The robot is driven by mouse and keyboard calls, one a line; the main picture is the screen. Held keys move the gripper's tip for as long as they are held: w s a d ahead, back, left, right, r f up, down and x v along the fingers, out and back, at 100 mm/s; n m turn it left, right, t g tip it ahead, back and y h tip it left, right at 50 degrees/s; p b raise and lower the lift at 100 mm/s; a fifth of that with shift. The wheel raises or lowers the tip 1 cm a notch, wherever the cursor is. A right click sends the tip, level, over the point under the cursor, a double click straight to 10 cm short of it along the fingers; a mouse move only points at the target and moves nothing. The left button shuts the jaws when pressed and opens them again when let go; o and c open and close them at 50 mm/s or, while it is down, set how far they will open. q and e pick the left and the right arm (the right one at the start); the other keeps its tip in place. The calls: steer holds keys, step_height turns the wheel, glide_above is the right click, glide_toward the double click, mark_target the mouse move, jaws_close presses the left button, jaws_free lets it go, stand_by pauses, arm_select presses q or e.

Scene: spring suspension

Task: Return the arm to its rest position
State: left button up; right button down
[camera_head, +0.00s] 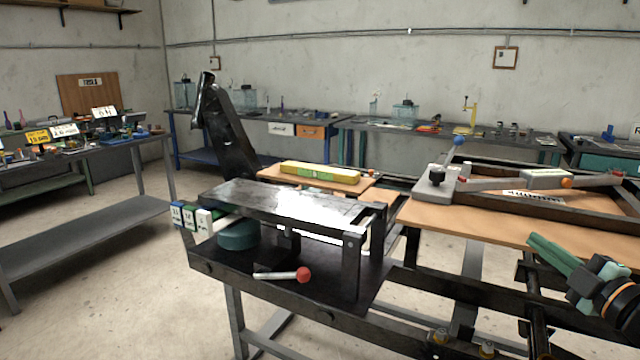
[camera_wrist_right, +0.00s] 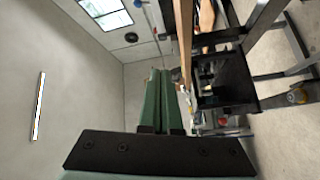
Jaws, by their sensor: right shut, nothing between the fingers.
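My right gripper (camera_head: 537,245) shows at the lower right of the head view, its green fingers pointing up and to the left, in front of the wooden bench top (camera_head: 480,225). In the wrist view its two green fingers (camera_wrist_right: 160,75) lie side by side, shut, with nothing held. The fingers appear apart from the bench. My left gripper is not in the head view.
A dark metal stand with a shiny top plate (camera_head: 290,204) fills the middle. A red-knobbed lever (camera_head: 302,274) sticks out at its front. A yellow-green level (camera_head: 320,172) lies behind. A grey lever device (camera_head: 440,185) sits on the bench. Open floor (camera_head: 110,300) lies at left.

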steer(key=s+a+f+m+g+h+p, duration=0.1)
steer(key=s+a+f+m+g+p, duration=0.15)
steer(key=f, duration=0.65)
steer(key=s+a+f+m+g+p, duration=0.15)
steer(key=s+f+m, duration=0.25)
steer(key=f, duration=0.5)
steer(key=s+a+f+m+g+h+p, duration=0.1)
steer(key=s+a+f+m, duration=0.2)
steer(key=f, duration=0.6)
arm_select(q)
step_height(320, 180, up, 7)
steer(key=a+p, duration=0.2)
steer(key=p, duration=0.1)
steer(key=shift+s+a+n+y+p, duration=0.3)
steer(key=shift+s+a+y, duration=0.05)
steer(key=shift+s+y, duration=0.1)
arm_select(e)
steer(key=s+a+f+m+g, duration=0.2)
steer(key=s+a+f, duration=0.3)
steer(key=s+a, duration=0.3)
steer(key=s+a+f+m+g, duration=0.2)
steer(key=s+a+f+m, duration=0.1)
steer(key=s+a, duration=0.4)
steer(key=shift+s+a+f+y, duration=0.4)
steer(key=shift+s+f, duration=0.2)
steer(key=shift+f, duration=0.25)
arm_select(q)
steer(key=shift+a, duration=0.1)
